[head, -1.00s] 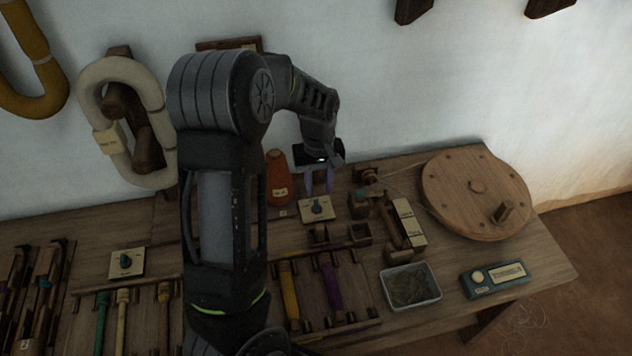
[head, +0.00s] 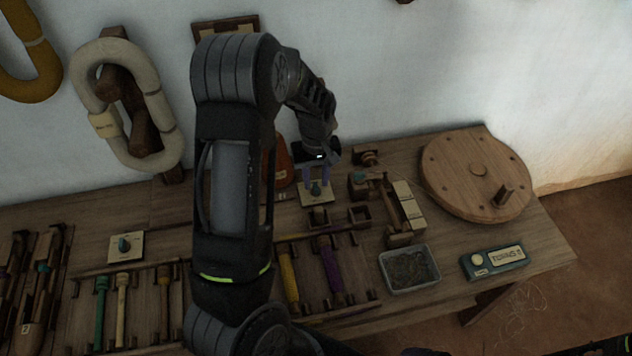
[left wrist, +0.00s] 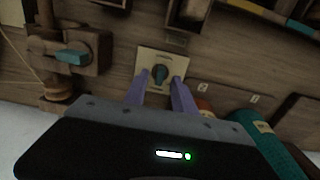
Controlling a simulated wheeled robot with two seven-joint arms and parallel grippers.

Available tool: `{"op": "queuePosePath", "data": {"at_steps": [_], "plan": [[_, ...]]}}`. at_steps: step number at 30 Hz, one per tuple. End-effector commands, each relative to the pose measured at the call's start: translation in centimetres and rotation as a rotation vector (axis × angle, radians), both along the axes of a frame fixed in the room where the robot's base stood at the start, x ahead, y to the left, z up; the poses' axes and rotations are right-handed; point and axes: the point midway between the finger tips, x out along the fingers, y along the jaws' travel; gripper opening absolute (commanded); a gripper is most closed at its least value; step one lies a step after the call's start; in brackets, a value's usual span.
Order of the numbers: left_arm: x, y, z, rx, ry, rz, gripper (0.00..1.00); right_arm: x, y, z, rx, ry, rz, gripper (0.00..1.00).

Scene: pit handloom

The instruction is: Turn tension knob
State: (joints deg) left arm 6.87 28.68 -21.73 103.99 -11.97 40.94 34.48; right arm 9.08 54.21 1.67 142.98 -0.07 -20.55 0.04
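Small wooden boxes (head: 359,215) and a wooden block with a teal piece (head: 358,181) are close by. A round wooden wheel (head: 478,172), a tray (head: 410,269) and a teal box (head: 494,262) lie right. An orange cone (head: 283,165) stands behind my arm.

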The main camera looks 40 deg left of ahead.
Motion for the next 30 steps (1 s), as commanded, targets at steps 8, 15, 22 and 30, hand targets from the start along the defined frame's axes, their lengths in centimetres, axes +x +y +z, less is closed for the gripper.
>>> {"op": "queuePosePath", "data": {"at_steps": [8, 15, 22, 30], "plan": [[-0.01, 0.02, -1.58, 0.0, 0.0, 0.0, 0.32, 0.0, 0.0, 0.0, 0.0, 0.0, 0.0, 0.99], [0.0, 0.03, -1.54, 0.0, 0.0, 0.0, 0.26, 0.0, 0.0, -0.01, 0.0, 0.0, 0.0, 0.99], [0.0, 0.03, -1.53, 0.0, 0.0, 0.0, 0.07, 0.0, 0.0, -0.01, 0.0, 0.0, 0.0, 0.99], [0.0, 0.04, -1.52, 0.0, 0.0, 0.0, 0.0, 0.0, 0.0, -0.01, 0.0, 0.0, 0.0, 0.99]]}}
